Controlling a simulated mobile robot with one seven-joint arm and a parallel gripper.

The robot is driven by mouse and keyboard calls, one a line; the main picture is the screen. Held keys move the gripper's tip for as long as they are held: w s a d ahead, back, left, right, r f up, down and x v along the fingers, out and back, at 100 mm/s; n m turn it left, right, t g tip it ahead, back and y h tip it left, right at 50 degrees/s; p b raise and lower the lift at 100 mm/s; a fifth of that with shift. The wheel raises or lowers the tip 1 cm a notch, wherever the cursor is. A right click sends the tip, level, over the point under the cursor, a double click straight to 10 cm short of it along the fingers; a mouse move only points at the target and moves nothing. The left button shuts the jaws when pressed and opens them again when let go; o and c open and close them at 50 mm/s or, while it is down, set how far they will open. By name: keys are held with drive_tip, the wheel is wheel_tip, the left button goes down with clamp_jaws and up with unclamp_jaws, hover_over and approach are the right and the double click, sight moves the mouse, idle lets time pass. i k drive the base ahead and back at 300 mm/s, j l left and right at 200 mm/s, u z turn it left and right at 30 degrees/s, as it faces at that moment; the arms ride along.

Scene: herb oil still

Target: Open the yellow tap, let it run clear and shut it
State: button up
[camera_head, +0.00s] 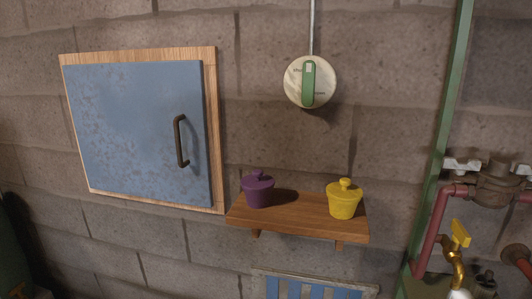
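The yellow tap (457,258) is at the lower right of the head view. Its flat yellow handle (460,233) stands up, tilted, on top of a curved brass-coloured body. A white rounded thing (459,294) shows just below the tap, cut off by the bottom edge, so I cannot tell what it is. No water is visible at the tap. The tap's outlet is not clearly seen. My gripper is not in view.
Red pipes (432,228) and a metal fitting (497,184) surround the tap, beside a green upright post (440,130). A wooden shelf (290,222) holds a purple pot (258,190) and a yellow pot (343,201). A blue cupboard door (130,130) is closed. A round green-handled dial (309,82) hangs above.

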sight(460, 235)
drive_tip(key=z, duration=1.05)
